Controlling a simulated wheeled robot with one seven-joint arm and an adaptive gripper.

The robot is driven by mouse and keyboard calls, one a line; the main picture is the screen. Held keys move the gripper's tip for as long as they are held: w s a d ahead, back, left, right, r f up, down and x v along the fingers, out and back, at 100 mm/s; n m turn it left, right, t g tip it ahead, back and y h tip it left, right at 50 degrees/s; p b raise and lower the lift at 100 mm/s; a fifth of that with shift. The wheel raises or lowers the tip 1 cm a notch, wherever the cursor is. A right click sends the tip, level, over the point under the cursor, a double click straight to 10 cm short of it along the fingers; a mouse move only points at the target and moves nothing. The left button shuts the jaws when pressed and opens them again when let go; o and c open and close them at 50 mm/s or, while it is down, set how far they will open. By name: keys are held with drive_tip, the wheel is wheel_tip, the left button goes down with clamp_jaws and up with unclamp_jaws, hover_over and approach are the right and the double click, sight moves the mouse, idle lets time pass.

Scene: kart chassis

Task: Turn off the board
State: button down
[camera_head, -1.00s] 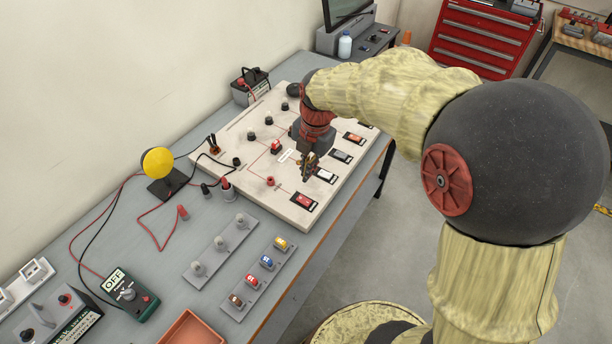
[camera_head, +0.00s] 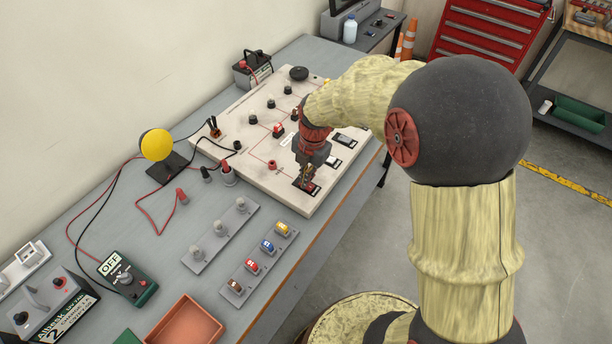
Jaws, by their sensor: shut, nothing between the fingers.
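The white board (camera_head: 235,134) lies on the grey bench, with red printed lines, black and red terminals and a row of rocker switches along its near right edge. My gripper (camera_head: 307,186) is shut and empty, pointing down over the nearest switch (camera_head: 313,188) at the board's front corner. It hides most of that switch, so I cannot tell whether it touches it or how the rocker is set. Another rocker switch (camera_head: 345,141) shows farther up the row. A red switch (camera_head: 279,130) sits mid-board.
A yellow lamp (camera_head: 157,145), a green meter (camera_head: 126,277) marked OFF, a rack of coloured parts (camera_head: 258,259) and an orange tray (camera_head: 186,323) stand on the bench left of and nearer than the board. A battery (camera_head: 253,69) stands behind it.

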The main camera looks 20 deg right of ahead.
drive_tip(key=shift+a+f, duration=0.1)
drive_tip(key=shift+f, duration=0.25)
drive_tip(key=shift+s, duration=0.1)
drive_tip(key=shift+s+d, duration=0.45)
drive_tip(key=shift+s, duration=0.1)
drive_tip(key=shift+r, duration=0.1)
